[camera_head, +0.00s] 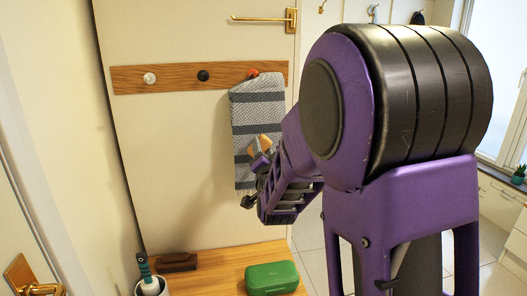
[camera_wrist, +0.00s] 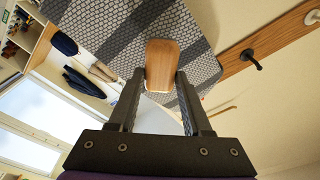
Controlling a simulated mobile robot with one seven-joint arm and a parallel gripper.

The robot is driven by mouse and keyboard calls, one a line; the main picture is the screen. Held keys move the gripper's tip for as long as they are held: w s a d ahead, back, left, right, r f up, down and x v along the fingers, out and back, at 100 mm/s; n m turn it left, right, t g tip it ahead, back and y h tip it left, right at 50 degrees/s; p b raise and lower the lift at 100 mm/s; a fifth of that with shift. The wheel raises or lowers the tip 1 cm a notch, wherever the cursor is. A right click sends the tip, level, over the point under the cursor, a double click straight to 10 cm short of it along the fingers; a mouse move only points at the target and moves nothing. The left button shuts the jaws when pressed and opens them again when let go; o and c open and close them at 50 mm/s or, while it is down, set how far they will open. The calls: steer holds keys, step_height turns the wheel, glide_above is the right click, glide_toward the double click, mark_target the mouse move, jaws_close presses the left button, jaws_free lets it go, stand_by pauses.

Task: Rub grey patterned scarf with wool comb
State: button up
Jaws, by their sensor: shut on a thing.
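The grey patterned scarf (camera_head: 258,112), with darker bands, hangs from the orange-red knob at the right end of a wall rail. It also fills the upper part of the wrist view (camera_wrist: 95,28). My gripper (camera_head: 258,165) is in front of the scarf's lower half. It is shut on the wool comb, whose pale wooden body (camera_wrist: 160,62) shows between the two fingers (camera_wrist: 158,90) and as a small tan piece in the head view (camera_head: 265,143). The comb overlaps the scarf in both views; I cannot tell whether they touch. Any teeth are hidden.
The wooden rail (camera_head: 180,78) also bears a white knob (camera_head: 149,78) and a black knob (camera_head: 203,75). Below, a wooden bench top (camera_head: 225,266) holds a green box (camera_head: 272,278), a dark brown brush (camera_head: 177,262) and a pot (camera_head: 153,288) with a teal-handled brush.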

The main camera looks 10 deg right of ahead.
mark_target(261, 137)
steer(key=shift+w, duration=1.25)
stand_by(0.3)
steer(key=shift+s+r+p, duration=0.1)
steer(key=shift+r+p, duration=0.4)
steer(key=shift+r, duration=1.5)
steer(key=shift+f+b, duration=0.1)
steer(key=shift+b, duration=0.5)
steer(key=shift+f, duration=0.1)
